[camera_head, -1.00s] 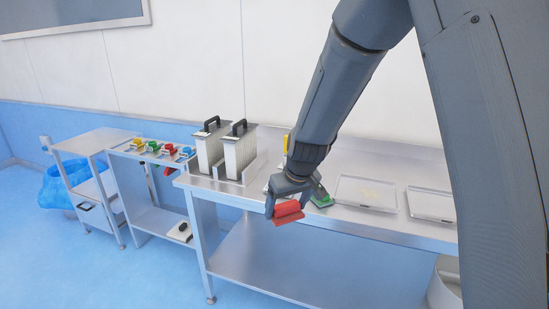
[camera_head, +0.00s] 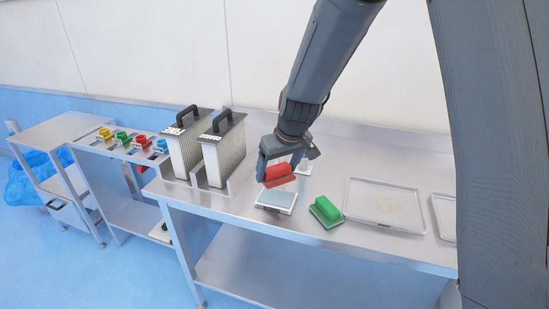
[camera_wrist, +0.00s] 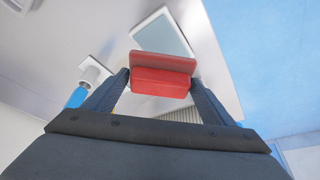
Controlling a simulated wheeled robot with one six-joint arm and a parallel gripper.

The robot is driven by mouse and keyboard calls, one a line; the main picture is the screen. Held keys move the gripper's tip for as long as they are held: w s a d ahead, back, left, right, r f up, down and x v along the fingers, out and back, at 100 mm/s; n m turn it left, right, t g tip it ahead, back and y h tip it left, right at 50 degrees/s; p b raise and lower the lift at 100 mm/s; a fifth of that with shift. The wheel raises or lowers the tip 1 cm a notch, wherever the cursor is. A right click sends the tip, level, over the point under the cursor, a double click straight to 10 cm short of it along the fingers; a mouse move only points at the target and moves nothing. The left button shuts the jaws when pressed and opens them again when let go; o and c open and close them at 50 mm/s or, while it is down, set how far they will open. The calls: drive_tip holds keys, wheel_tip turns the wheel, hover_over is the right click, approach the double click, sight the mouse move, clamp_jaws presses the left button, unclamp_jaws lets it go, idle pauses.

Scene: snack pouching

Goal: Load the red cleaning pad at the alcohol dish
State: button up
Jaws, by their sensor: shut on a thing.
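The red cleaning pad (camera_head: 279,175) is held in my gripper (camera_head: 278,170), which is shut on it, above the steel table. In the wrist view the red pad (camera_wrist: 162,76) sits between both fingers. The alcohol dish (camera_head: 276,199), a square tray with a pale blue-grey surface, lies on the table just below the pad. It also shows beyond the pad in the wrist view (camera_wrist: 163,35). The pad appears apart from the dish, though the exact gap is hard to tell.
A green pad (camera_head: 326,211) lies right of the dish. Two handled racks (camera_head: 222,155) stand left of it. A side stand (camera_head: 131,145) at far left holds several coloured pads.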

drive_tip(key=shift+w+f, duration=0.2)
drive_tip(key=shift+w, duration=0.05)
drive_tip(key=shift+a+f+b, duration=0.15)
drive_tip(key=shift+f+b, duration=0.65)
drive_tip(key=shift+f, duration=0.1)
drive_tip(key=shift+s+f+b, duration=0.1)
drive_tip(key=shift+f+b, duration=1.3)
drive_tip(key=shift+f, duration=0.5)
drive_tip(key=shift+f+b, duration=0.55)
drive_tip(key=shift+b, duration=0.05)
drive_tip(key=shift+r, duration=0.1)
drive_tip(key=shift+r+p, duration=2.65)
drive_tip(key=shift+r, duration=0.85)
drive_tip(key=shift+f, duration=0.1)
